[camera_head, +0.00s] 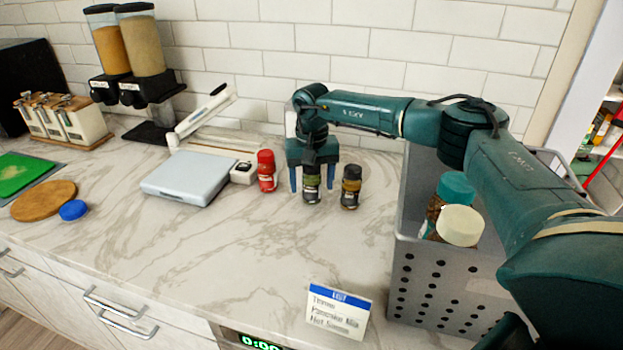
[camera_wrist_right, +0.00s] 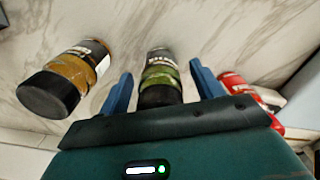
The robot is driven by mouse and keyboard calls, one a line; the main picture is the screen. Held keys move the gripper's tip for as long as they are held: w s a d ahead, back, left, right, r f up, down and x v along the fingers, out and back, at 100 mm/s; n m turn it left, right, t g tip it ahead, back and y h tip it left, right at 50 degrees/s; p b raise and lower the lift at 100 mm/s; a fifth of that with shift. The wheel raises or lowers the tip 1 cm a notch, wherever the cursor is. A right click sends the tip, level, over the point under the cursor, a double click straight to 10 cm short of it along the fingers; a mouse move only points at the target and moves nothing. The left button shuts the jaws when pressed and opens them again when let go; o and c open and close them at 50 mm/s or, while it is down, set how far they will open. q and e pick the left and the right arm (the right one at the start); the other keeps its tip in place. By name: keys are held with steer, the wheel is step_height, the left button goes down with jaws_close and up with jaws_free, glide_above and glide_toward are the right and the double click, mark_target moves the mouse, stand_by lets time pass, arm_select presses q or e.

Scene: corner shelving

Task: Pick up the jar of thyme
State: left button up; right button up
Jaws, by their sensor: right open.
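A small jar with a green label and dark cap (camera_head: 312,188), which I take to be the thyme, stands upright on the counter in the head view. My right gripper (camera_head: 312,183) is above and around it, with one blue finger on each side. In the right wrist view the green-labelled jar (camera_wrist_right: 160,78) lies between the two open fingers (camera_wrist_right: 163,90), with a gap visible on both sides. Its label text is too small to read surely. My left gripper is not in view.
A brown-labelled jar (camera_head: 351,187) stands close to the right, a red jar (camera_head: 267,171) to the left. A scale (camera_head: 188,178) is further left. A grey perforated basket (camera_head: 440,285) holding jars stands right. A sign (camera_head: 338,311) is at the front; the middle counter is clear.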

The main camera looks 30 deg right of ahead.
steer(key=shift+f, duration=0.35)
steer(key=shift+c, duration=0.3)
steer(key=c, duration=1.1)
